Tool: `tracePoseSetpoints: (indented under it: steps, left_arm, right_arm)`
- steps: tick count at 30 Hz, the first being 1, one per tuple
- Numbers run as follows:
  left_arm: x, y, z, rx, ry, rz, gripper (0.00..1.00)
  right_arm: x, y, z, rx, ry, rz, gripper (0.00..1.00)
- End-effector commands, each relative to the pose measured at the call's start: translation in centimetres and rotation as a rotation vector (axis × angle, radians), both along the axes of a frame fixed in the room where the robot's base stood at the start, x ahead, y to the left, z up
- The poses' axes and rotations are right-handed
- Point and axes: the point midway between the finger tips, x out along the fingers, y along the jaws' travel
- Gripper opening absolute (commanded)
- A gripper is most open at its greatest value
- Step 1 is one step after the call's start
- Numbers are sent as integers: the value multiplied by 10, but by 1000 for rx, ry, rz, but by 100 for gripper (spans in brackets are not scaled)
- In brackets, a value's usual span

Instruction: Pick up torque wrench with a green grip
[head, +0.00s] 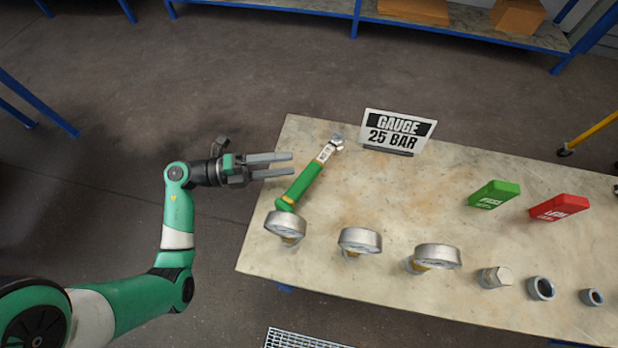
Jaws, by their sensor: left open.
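The torque wrench with a green grip (303,184) lies on the table at its left end. Its metal head points up and to the right, and its green grip points down and to the left. My left gripper (291,165) is open, with its two fingers pointing right just left of the wrench, at the table's left edge. Nothing shows between the fingers. Whether the fingertips touch the wrench cannot be told. My right gripper is not in view.
The table (400,190) also holds a "GAUGE 25 BAR" sign (397,131), several gauges (360,241), a green block (494,194), a red block (559,208) and metal fittings (541,288) along the front. One gauge (285,226) stands close to the grip's lower end. The table's middle is clear.

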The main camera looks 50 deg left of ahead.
Motion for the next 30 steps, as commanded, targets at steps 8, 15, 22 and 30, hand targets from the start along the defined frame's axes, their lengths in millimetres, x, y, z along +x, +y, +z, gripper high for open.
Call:
tracePoseSetpoints:
  steps: [8,15,22,30]
  left_arm:
    - [14,-9,-26,3,-3,-3,68]
    - [27,-18,-28,3,-3,-5,68]
    - [60,-39,-27,3,-4,-3,68]
    - [64,-41,-25,1,-2,0,68]
  right_arm:
    - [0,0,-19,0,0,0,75]
    - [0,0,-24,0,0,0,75]
    - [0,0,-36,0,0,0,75]
    - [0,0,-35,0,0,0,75]
